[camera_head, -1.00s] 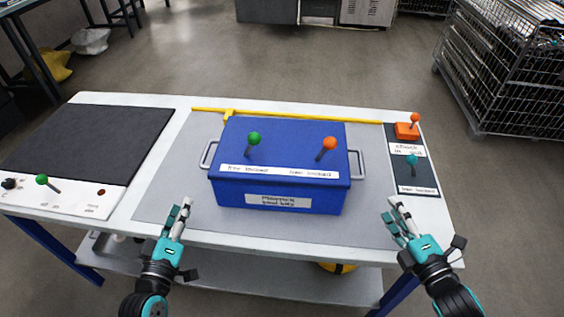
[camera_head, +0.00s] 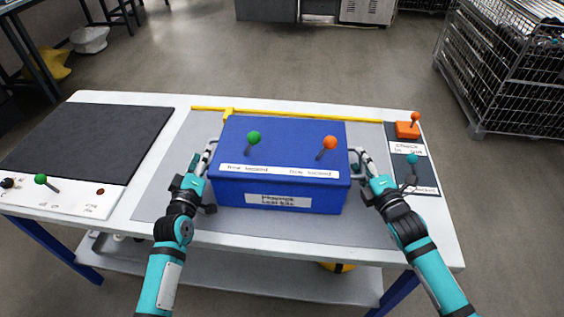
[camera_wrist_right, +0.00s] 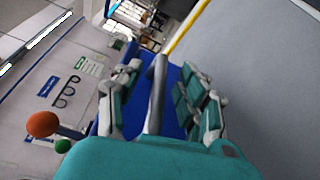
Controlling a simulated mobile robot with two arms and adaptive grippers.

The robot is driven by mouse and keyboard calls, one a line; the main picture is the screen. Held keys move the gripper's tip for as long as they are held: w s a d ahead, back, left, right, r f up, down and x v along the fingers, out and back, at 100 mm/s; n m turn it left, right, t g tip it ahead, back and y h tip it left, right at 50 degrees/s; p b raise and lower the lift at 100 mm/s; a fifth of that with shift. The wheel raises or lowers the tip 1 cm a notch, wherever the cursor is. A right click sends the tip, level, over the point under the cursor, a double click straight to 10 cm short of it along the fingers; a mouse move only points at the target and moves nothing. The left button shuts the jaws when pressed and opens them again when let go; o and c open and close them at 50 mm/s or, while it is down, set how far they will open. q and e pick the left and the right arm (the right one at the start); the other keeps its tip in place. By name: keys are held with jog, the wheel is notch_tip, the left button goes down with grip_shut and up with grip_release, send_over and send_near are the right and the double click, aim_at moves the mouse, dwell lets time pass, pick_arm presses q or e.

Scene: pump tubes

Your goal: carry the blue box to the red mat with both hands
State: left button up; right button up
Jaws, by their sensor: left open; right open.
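The blue box (camera_head: 280,155) stands upright on the grey middle of the table, with a green knob, an orange knob and grey handles on its sides. My left gripper (camera_head: 206,158) is open at the left handle, which it partly hides. My right gripper (camera_head: 362,163) is open at the right handle (camera_head: 354,152). In the right wrist view, the handle (camera_wrist_right: 155,95) lies between the parted fingers of my right gripper (camera_wrist_right: 160,97), beside the blue box (camera_wrist_right: 174,80). No red mat shows; a dark grey mat (camera_head: 85,142) lies at the table's left.
A white strip with a green-knobbed lever (camera_head: 42,179) fronts the dark mat. A yellow bar (camera_head: 300,116) runs behind the box. Grey tabletop between box and mat is clear.

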pick_arm(q)
jog(key=shift+w, duration=0.3)
pick_arm(e)
jog(key=shift+w+a, duration=0.1)
jog(key=shift+w, duration=0.15)
pick_arm(q)
jog(key=shift+c, duration=0.4)
pick_arm(e)
jog(key=shift+c, duration=0.4)
pick_arm(q)
grip_shut()
pick_arm(e)
grip_shut()
pick_arm(q)
jog(key=shift+r, duration=0.3)
pick_arm(e)
jog(key=shift+r, duration=0.3)
